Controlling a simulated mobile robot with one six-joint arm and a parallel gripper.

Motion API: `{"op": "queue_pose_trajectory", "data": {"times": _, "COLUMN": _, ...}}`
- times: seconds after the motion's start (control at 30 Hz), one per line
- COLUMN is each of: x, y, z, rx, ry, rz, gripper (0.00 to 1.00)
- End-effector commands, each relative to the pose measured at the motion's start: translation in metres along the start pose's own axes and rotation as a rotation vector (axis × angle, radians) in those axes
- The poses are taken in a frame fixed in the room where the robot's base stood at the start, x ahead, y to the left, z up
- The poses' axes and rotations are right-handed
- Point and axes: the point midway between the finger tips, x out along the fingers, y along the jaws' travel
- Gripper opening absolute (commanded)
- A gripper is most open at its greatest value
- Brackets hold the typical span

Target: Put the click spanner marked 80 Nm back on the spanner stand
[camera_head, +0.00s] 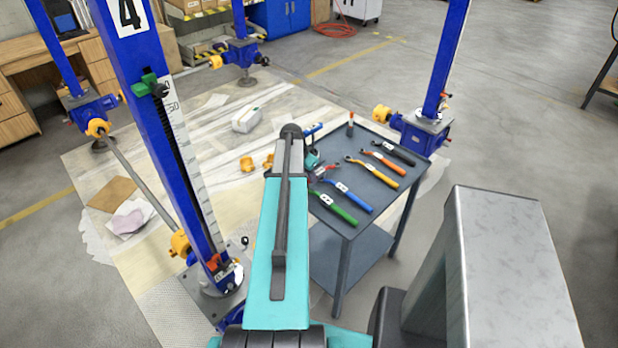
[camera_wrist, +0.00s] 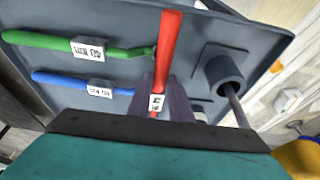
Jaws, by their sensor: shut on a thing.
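A red spanner (camera_wrist: 168,50) with a small white tag crosses the wrist view upright, between my gripper's dark fingers (camera_wrist: 166,98). My gripper is shut on it; its tag is too small to read. In the head view, my arm hides most of my gripper, and a bit of red (camera_head: 325,169) shows beside it at the left edge of the dark grey stand (camera_head: 338,222). On the stand lie spanners with white tags: green (camera_head: 335,208), blue (camera_head: 346,194), yellow (camera_head: 372,170), orange (camera_head: 382,161) and black (camera_head: 392,151). A wider gap lies between blue and yellow.
A dark round post on a square base (camera_wrist: 222,75) stands right of the red spanner in the wrist view. A red-topped item (camera_head: 350,124) stands at the stand's far corner. Blue jack columns (camera_head: 160,120) rise around, one close at the left and one (camera_head: 440,65) behind the stand.

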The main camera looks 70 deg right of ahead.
Motion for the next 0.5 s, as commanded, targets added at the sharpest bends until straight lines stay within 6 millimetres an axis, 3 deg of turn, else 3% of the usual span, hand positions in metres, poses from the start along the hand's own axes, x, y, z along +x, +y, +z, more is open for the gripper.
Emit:
{"op": "queue_pose_trajectory", "data": {"times": 0.4, "x": 0.0077, "y": 0.0002, "z": 0.0019, "rx": 0.001, "ry": 0.001, "rz": 0.000, "gripper": 0.00}}
{"op": "queue_pose_trajectory", "data": {"times": 0.43, "x": 0.0082, "y": 0.0004, "z": 0.0024, "rx": 0.001, "ry": 0.000, "rz": 0.000, "gripper": 0.20}}
{"op": "queue_pose_trajectory", "data": {"times": 0.5, "x": 0.0076, "y": 0.0004, "z": 0.0021, "rx": 0.001, "ry": 0.000, "rz": 0.000, "gripper": 0.32}}
